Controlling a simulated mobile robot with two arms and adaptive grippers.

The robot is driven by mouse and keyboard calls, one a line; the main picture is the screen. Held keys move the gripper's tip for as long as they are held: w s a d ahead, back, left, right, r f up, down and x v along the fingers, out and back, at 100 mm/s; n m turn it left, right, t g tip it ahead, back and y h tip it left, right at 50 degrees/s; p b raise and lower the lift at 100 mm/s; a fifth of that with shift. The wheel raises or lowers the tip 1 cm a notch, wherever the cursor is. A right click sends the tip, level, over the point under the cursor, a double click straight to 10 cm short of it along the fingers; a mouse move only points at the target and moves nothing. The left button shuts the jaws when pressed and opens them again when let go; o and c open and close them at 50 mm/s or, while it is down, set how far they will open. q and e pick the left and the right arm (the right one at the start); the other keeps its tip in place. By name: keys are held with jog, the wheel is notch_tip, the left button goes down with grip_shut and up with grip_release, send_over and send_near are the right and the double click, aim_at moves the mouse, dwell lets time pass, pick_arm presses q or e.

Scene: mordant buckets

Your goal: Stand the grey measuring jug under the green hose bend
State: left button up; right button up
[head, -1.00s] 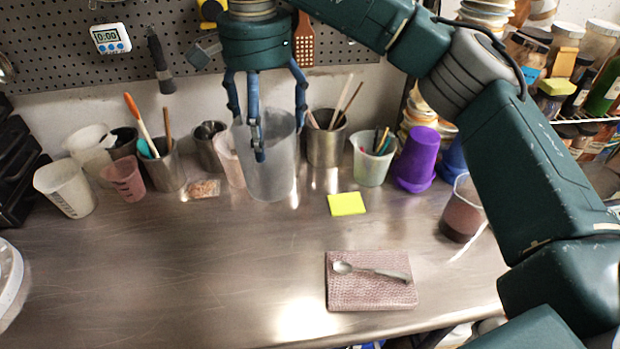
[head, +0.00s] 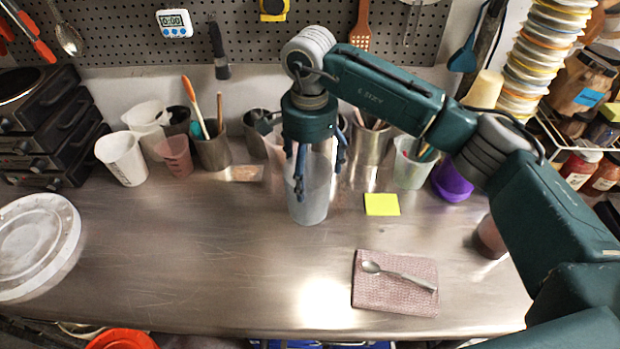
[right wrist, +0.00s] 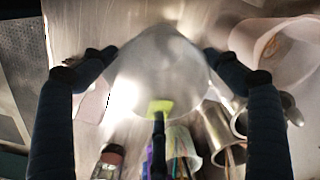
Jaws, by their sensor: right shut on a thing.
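The grey measuring jug (head: 310,205) is a tall translucent cup in the middle of the head view, roughly upright. My right gripper (head: 319,178) comes down over it from above, with its blue fingers shut around its upper part. I cannot tell whether its base touches the bench. In the right wrist view the jug (right wrist: 158,75) fills the space between the fingers, blurred and pale. I see no green hose bend in these frames. My left gripper is not in view.
Several cups and tool holders, including a white beaker (head: 121,160) and a pink cup (head: 175,157), line the back. A yellow note (head: 382,204) and a pink cloth (head: 385,300) with a spoon (head: 400,275) lie right of the jug. The bench's left middle is clear.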

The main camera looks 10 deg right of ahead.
aim_at(310, 184)
notch_tip(310, 184, down, 4)
jog(key=shift+f+p, duration=0.25)
jog(key=shift+p, duration=0.45)
jog(key=o, duration=1.4)
jog(key=shift+f, duration=0.1)
jog(key=shift+o, duration=0.2)
